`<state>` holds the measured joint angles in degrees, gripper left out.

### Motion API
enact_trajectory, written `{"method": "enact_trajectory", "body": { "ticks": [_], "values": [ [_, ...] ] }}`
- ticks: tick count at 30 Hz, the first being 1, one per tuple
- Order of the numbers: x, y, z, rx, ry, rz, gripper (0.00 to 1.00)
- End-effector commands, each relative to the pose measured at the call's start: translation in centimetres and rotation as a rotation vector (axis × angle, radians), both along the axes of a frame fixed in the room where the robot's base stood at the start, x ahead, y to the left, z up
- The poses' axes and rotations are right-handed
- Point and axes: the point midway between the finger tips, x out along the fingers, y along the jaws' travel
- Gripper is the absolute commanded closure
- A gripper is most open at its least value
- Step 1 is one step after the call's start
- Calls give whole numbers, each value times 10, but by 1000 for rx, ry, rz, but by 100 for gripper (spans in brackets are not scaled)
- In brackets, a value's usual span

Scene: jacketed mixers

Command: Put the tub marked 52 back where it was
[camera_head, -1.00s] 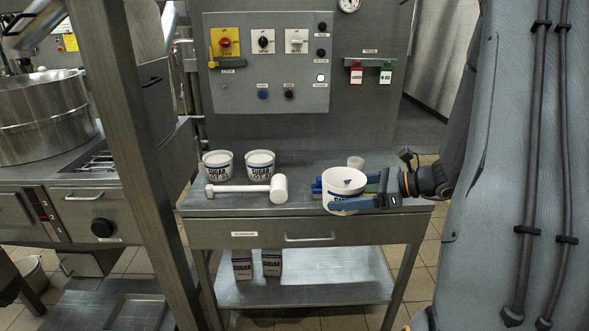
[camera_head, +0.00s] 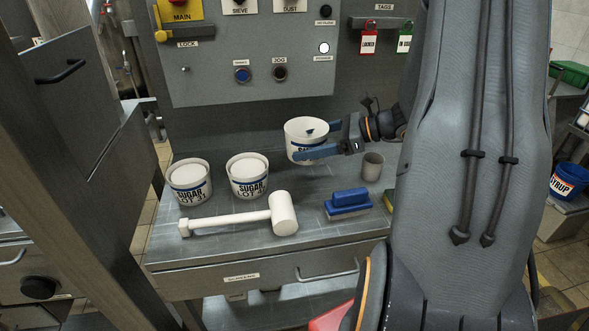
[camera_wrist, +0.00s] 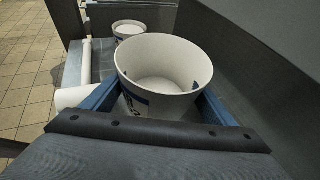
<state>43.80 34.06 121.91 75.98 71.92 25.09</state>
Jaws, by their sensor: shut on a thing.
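My gripper (camera_head: 308,143) is shut on a white tub (camera_head: 303,127) with a blue band and partly hidden "SUGAR" lettering; its lot number cannot be read. The tub is upright, at the back of the bench and right of two other tubs; whether it touches the bench is unclear. In the wrist view the held tub (camera_wrist: 160,62) sits between my blue fingers, with pale contents inside. The left standing tub (camera_head: 189,182) reads "SUGAR LOT" and a number that looks like 31. The second standing tub (camera_head: 248,176) has a partly unclear lot number.
A white mallet (camera_head: 283,213) lies across the bench front (camera_head: 225,233). A blue-handled brush (camera_head: 348,203) and a small grey cup (camera_head: 372,166) are to the right. A control panel (camera_head: 240,60) rises behind. Bare bench shows below the held tub.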

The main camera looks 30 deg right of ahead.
Motion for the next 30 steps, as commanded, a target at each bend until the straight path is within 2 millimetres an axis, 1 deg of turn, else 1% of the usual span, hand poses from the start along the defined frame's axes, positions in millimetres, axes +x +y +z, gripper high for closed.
{"method": "enact_trajectory", "body": {
  "ticks": [2,5,12,15,20,27,30],
  "values": [
    [0,0,-1,0,0,1,60],
    [0,0,-10,3,2,0,60],
    [-1,-2,-46,3,2,-5,60],
    [-1,-2,-55,1,2,-5,60],
    [-1,-3,-64,1,1,-5,60],
    [-1,-2,-92,1,2,-5,60],
    [-1,-2,-99,1,1,-5,60]
  ]
}}
